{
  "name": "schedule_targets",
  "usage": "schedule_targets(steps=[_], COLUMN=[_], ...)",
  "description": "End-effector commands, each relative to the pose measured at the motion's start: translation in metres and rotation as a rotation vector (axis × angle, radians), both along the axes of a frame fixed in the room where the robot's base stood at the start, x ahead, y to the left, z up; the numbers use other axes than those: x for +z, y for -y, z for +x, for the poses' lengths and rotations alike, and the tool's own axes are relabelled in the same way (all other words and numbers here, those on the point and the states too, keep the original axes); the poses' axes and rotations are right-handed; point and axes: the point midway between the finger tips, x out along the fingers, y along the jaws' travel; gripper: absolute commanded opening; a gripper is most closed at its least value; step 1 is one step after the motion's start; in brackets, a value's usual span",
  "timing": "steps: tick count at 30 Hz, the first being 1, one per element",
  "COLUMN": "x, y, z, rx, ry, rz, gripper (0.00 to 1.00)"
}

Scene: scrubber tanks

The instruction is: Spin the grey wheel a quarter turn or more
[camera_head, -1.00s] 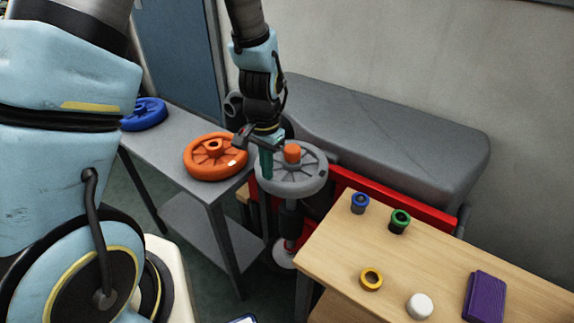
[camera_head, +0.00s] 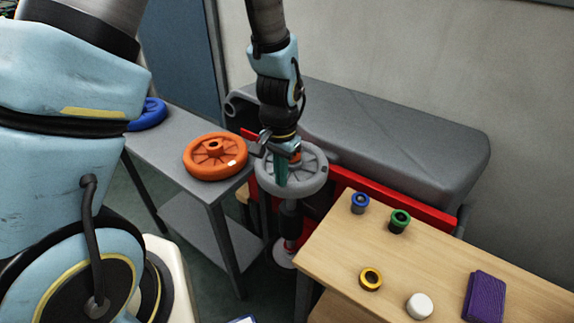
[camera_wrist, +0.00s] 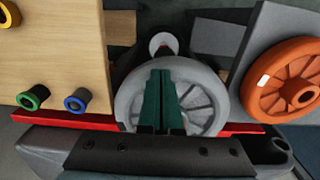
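The grey wheel (camera_head: 312,180) lies flat on top of a dark upright post, its spokes showing, with an orange hub piece (camera_head: 297,155) at its centre partly behind my gripper. My gripper (camera_head: 281,180) points down at the wheel's near left spokes, with its teal fingers together. In the wrist view the fingers (camera_wrist: 161,75) lie side by side across the middle of the grey wheel (camera_wrist: 127,97) and hide its hub. I see nothing held between them. Whether the tips reach between the spokes or touch them I cannot tell.
An orange wheel (camera_head: 205,167) lies close by on a grey table (camera_head: 178,140), with a blue wheel (camera_head: 150,115) farther left. A wooden table (camera_head: 440,255) with small rings, a white disc and a purple block stands at right. A grey tank (camera_head: 390,135) stands behind.

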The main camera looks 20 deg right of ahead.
Motion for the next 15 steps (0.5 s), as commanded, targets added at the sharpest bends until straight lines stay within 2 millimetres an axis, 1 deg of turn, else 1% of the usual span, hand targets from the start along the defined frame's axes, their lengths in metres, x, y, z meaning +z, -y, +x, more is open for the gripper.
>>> schedule_targets(steps=[3, 11, 15], x=[-0.0007, -0.0005, 0.0002], y=[0.0032, 0.0041, 0.0109], z=[-0.0031, -0.0035, -0.0078], rx=[-0.001, -0.001, -0.003], ry=[0.000, 0.000, 0.000], rz=[-0.001, -0.001, -0.001], gripper=[0.00, 0.00, 0.00])
